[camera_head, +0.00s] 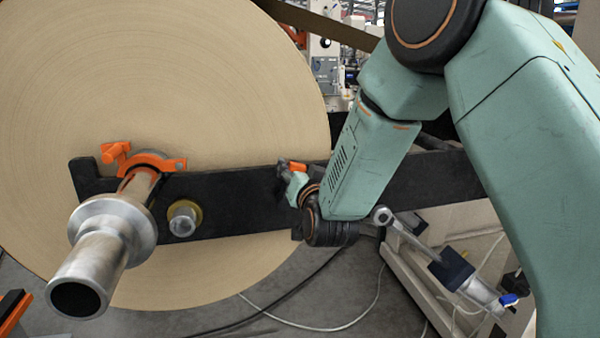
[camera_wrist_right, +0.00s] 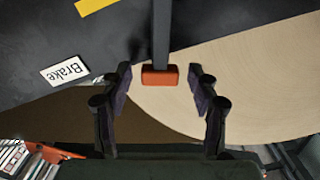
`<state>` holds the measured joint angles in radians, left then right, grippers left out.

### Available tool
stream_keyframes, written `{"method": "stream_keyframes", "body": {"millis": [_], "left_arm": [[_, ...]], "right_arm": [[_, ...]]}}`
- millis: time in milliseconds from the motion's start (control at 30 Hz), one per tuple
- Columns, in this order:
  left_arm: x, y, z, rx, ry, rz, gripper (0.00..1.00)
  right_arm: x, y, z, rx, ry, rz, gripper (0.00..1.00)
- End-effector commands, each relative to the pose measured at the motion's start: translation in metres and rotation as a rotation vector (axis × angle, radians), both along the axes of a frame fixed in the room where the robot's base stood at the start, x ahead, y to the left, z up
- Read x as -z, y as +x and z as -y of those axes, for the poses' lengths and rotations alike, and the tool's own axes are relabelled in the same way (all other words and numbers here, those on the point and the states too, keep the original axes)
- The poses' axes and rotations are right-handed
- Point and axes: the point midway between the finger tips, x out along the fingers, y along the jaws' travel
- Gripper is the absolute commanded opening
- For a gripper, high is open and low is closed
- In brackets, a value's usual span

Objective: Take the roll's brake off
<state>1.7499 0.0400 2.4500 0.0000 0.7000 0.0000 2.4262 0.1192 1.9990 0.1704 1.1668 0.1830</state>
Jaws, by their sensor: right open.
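The brake lever is a dark bar with an orange end (camera_wrist_right: 160,76) in the right wrist view. In the head view its orange part (camera_head: 298,167) shows at the black arm beside the roll. My right gripper (camera_head: 284,182) is at the lever. In the right wrist view the gripper (camera_wrist_right: 160,86) is open, with one finger on each side of the orange end and gaps visible on both sides. The big brown kraft roll (camera_head: 170,70) fills the left of the head view and also shows in the wrist view (camera_wrist_right: 250,80). My left gripper is not in view.
A white "Brake" label (camera_wrist_right: 66,70) is on the dark arm. A steel shaft (camera_head: 95,260) with an orange clamp (camera_head: 150,160) sticks out at the left. A silver cylinder (camera_head: 430,255) stands below right. Cables (camera_head: 310,325) lie on the grey floor.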

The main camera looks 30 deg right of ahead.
Motion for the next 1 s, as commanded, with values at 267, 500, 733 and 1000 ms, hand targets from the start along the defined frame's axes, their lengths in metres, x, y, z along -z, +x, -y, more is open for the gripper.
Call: {"method": "stream_keyframes", "body": {"millis": [267, 500, 733, 1000], "left_arm": [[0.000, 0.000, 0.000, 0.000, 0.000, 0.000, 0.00], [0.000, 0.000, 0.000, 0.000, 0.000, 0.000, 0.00], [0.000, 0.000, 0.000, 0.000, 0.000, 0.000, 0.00], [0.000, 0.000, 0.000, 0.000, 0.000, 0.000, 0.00]], "right_arm": [[0.000, -0.029, -0.007, -0.002, 0.000, -0.003, 0.60], [0.000, -0.072, -0.018, -0.002, -0.002, -0.002, 0.60], [0.000, -0.105, -0.026, -0.001, -0.002, -0.001, 0.60], [-0.001, -0.116, -0.028, -0.001, 0.000, 0.001, 0.60]]}}
